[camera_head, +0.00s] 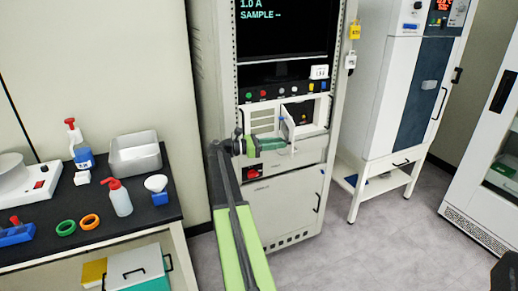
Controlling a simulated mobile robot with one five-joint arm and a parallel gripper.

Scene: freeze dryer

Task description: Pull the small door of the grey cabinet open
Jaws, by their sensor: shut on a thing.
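The grey cabinet (283,209) stands in the middle of the head view, with a dark screen at its top. Its small door (262,119) is the pale panel below the row of buttons; my arm covers part of it. My green arm reaches up from the bottom and bends right across the cabinet front. My gripper (288,130) is shut at the small door's front, seemingly on its handle, which the fingers mostly hide. Beside it, a dark recess with small parts (303,112) shows. I cannot tell how far the door stands from its frame.
A dark bench (100,224) on the left holds a squeeze bottle (119,197), a grey tray (135,154) and rings. A white-and-blue unit (398,90) on a stand is to the right. The grey floor (375,245) in front is clear.

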